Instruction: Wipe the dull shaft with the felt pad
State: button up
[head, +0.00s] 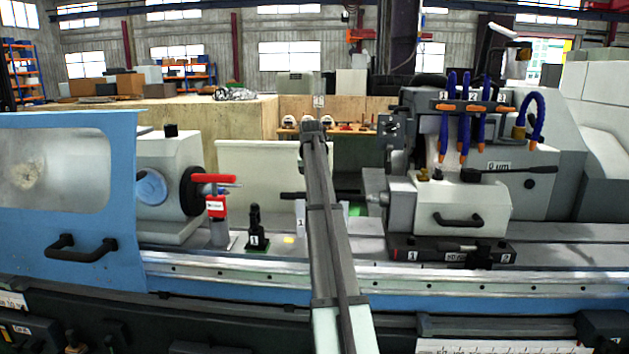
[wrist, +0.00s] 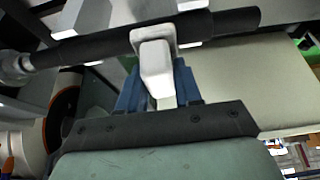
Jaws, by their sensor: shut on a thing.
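The dark shaft (head: 346,195) lies level at the tailstock centre on the machine. My arm covers its middle part in the head view. In the wrist view the shaft (wrist: 95,45) runs across the upper picture, slightly slanted. A pale block, seemingly the felt pad (wrist: 156,70), is held between the blue fingers of my gripper (wrist: 157,88), which is shut on it. The pad's far end overlaps the shaft in this view; I cannot tell whether it touches. My gripper is hidden behind my arm in the head view.
The tailstock (head: 462,207) stands right, with blue coolant hoses (head: 463,115) above.

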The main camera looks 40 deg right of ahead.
jog(key=shift+r, duration=4.05)
jog(key=s+a+f+n, duration=0.1)
jog(key=s+a+f, duration=0.3)
jog(key=a, duration=0.9)
jog(key=s+a+f+n+y, duration=0.15)
jog(key=a+f, duration=0.55)
jog(key=a, duration=0.7)
jog(key=s+a+f+n, duration=0.1)
jog(key=s+a+f, duration=0.35)
jog(key=a, duration=0.85)
jog(key=a+f+n, duration=0.1)
jog(key=a+f, duration=0.3)
jog(key=f, duration=0.4)
jog(key=w+a+f+n+t+y, duration=0.1)
jog(key=a+f, duration=0.3)
jog(key=f, duration=0.4)
jog(key=w+a+f+n+y, duration=0.1)
jog(key=a+f+n, duration=0.2)
jog(key=a+f, duration=0.2)
notch_tip(320, 180, down, 3)
jog(key=shift+w+n, duration=0.1)
jog(key=shift+n, duration=0.15)
